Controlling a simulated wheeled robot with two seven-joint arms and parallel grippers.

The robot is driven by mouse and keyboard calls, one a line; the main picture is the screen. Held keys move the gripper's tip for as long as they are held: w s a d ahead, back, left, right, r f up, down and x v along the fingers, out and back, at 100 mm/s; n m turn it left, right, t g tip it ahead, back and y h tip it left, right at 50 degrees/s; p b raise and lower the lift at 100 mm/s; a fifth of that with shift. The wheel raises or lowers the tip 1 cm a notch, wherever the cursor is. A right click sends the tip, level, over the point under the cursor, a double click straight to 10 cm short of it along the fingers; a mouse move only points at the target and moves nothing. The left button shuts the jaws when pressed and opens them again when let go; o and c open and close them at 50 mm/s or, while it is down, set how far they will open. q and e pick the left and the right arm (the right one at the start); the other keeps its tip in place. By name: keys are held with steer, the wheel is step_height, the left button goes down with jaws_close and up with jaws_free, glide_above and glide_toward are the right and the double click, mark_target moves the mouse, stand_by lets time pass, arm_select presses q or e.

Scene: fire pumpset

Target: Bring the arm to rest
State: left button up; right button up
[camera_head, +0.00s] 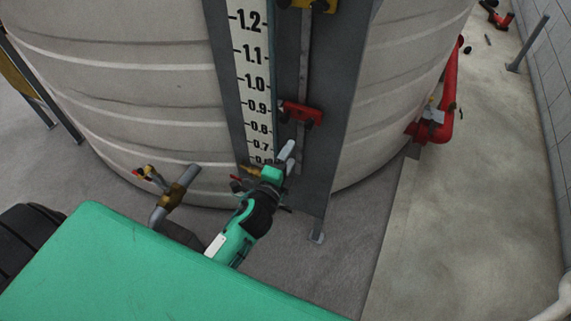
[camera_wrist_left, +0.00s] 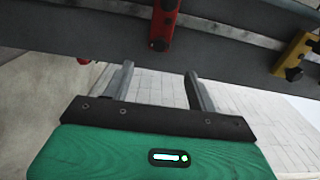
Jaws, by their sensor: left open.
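My left gripper (camera_head: 286,155) is in front of the lower part of the tank's level gauge in the head view, with its arm reaching up from below. In the left wrist view the left gripper (camera_wrist_left: 160,82) shows two grey fingers spread apart with nothing between them. The left arm is green and black, and bent near the gauge. My right gripper is not in view.
A large pale tank (camera_head: 130,80) carries a numbered scale (camera_head: 252,80) and a grey channel with a red clamp (camera_head: 301,113). A pipe with a brass valve (camera_head: 172,195) stands left of the arm. Red pipework (camera_head: 446,100) is at right. Open floor (camera_head: 480,200) lies right.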

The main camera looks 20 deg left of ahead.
arm_select(q)
steer(key=shift+s, duration=0.8)
steer(key=s+f+n+g, duration=0.2)
steer(key=s+f+g, duration=0.15)
steer(key=f, duration=0.85)
steer(key=s+a+f+n+g, duration=0.1)
steer(key=s+f+n+g, duration=0.2)
steer(key=f, duration=1)
steer(key=s+f+n+g, duration=0.2)
steer(key=s+f, duration=0.3)
steer(key=f, duration=0.7)
steer(key=s+a+f+n+g, duration=0.1)
steer(key=s+f+n+g, duration=0.1)
steer(key=s+f, duration=0.5)
steer(key=s+a+f+n+g, duration=0.2)
steer(key=s+f, duration=0.5)
steer(key=s, duration=0.8)
steer(key=s+a+f+n+g, duration=0.2)
steer(key=s+f+n+g, duration=0.2)
steer(key=s+f, duration=0.3)
steer(key=s, duration=0.4)
steer(key=shift+f+n+y, duration=0.15)
steer(key=shift+n+y, duration=0.15)
steer(key=shift+n, duration=0.1)
